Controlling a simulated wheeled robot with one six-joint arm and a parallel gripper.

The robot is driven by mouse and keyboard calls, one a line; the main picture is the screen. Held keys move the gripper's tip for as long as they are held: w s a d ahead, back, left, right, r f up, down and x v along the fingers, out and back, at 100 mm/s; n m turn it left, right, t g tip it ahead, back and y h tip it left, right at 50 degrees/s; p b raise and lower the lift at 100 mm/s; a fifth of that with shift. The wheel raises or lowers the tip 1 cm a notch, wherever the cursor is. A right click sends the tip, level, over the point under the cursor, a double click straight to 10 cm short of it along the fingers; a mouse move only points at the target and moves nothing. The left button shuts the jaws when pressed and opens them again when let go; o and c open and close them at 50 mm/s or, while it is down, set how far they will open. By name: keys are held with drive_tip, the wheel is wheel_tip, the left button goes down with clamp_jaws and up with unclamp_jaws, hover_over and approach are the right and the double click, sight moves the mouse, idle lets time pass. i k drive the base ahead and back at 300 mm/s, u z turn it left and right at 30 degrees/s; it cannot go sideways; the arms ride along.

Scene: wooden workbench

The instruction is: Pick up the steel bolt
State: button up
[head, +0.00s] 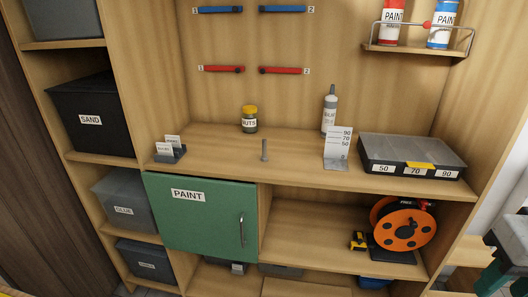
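The steel bolt (264,150) stands upright on the wooden workbench top (225,157), near the middle of the head view. It is a thin grey shaft, and its small details are too small to tell. Nothing touches it from the sides. My gripper is not recognisable in this view.
A NUTS jar (249,120) stands behind the bolt, left of it. A white bottle (329,110), a measuring gauge (337,150) and a sectioned case (408,155) stand to the right. A small card holder (170,150) is at left. A green PAINT door (202,222) is below.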

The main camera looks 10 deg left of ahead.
sight(264, 157)
drive_tip(key=z, duration=0.2)
drive_tip(key=k, duration=0.55)
drive_tip(key=z, duration=0.6)
drive_tip(key=k, duration=0.7)
drive_tip(key=u, duration=0.55)
drive_tip(key=i, duration=0.55)
drive_tip(key=u, duration=0.5)
drive_tip(key=i, duration=1.15)
drive_tip(key=z, duration=0.7)
